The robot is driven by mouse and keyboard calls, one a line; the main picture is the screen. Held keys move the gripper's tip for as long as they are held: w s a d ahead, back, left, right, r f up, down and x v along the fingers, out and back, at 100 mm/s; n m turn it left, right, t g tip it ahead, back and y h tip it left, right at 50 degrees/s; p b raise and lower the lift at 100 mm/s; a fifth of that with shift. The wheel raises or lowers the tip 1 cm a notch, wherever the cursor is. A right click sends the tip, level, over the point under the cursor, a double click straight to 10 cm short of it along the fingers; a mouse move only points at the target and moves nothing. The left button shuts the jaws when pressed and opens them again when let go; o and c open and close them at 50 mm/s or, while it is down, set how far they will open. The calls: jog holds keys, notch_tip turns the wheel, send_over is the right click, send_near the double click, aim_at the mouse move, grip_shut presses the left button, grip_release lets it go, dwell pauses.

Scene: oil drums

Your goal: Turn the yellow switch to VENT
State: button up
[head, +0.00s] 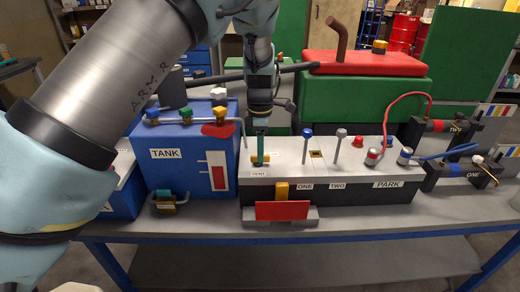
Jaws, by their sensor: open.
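A small yellow piece (254,158), which looks like the yellow switch, sits on the left end of the grey-topped panel box (296,172). A label reading VENT (259,174) is just in front of it. My gripper (261,161) points straight down over the yellow piece, its fingertips at or very near it. The fingers look open but hide most of the piece. I cannot tell whether they touch it or which way it is turned.
Blue-knobbed (306,132) and grey-knobbed (341,133) levers stand right of my gripper. A blue TANK box (165,175) is close on its left. A yellow block (282,190) and red plate (282,210) are on the panel's front. A green machine (370,105) stands behind.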

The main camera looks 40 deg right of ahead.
jog(key=shift+f, duration=0.55)
grip_shut()
